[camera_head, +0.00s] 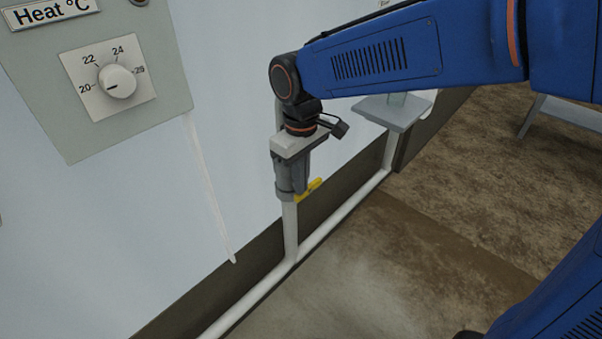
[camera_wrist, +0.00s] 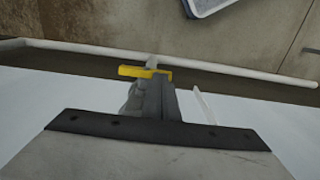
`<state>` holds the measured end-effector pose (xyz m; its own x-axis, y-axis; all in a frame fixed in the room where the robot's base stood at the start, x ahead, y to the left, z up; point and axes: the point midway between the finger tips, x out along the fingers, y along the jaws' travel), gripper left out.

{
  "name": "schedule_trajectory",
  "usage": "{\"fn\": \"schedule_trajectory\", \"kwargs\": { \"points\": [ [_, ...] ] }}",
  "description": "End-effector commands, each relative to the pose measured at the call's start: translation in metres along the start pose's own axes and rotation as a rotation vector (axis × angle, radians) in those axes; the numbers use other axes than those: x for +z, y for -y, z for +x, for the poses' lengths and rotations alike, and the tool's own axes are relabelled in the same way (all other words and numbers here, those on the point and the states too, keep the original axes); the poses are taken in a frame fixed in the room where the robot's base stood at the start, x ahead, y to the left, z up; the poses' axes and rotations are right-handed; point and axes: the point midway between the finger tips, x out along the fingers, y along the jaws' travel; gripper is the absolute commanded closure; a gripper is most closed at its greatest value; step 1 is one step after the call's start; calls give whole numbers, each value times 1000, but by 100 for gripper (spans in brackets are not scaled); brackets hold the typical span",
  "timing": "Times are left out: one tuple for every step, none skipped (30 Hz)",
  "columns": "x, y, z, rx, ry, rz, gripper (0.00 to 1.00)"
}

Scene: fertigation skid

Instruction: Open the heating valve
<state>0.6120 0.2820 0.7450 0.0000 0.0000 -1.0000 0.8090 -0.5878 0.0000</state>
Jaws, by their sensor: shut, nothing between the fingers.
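The heating valve's yellow lever (camera_head: 309,189) sits on a white vertical pipe (camera_head: 290,230) near the wall. It points out to the right of my gripper, crosswise to that pipe. In the wrist view the lever (camera_wrist: 143,72) lies across just beyond my fingertips, reaching further left than right. My gripper (camera_head: 293,190) points down above the valve, shut and empty, with its tips very close to the lever. I cannot tell whether they touch it. In the wrist view my gripper (camera_wrist: 152,90) hides most of the valve body.
A grey heat control panel (camera_head: 160,60) with a white dial (camera_head: 117,81) hangs on the wall at upper left. A white pipe (camera_head: 342,211) runs low along the wall. A grey plate (camera_head: 393,112) stands right of my gripper. The brown floor at right is mostly clear.

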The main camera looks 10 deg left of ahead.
Motion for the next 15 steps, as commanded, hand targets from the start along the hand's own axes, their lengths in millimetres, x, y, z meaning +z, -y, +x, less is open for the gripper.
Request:
{"fn": "schedule_trajectory", "kwargs": {
  "points": [
    [0, 0, 1, 0, 0, 0, 100],
    [0, 0, 1, 0, 0, 0, 100],
    [0, 0, 1, 0, 0, 0, 100],
    [0, 0, 1, 0, 0, 0, 100],
    [0, 0, 1, 0, 0, 0, 100],
    [0, 0, 1, 0, 0, 0, 100],
    [0, 0, 1, 0, 0, 0, 100],
    [0, 0, 0, 0, 0, 0, 100],
    [0, 0, 0, 0, 0, 0, 100],
    [0, 0, 1, 1, 0, 0, 100],
    [0, 0, 1, 3, 0, 0, 100],
    [0, 0, 1, 6, 0, -1, 100],
    [0, 1, 1, 9, 0, -1, 100],
    [0, 1, 1, 14, 0, -1, 100],
    [0, 2, 1, 22, 0, -1, 100]
  ]
}}
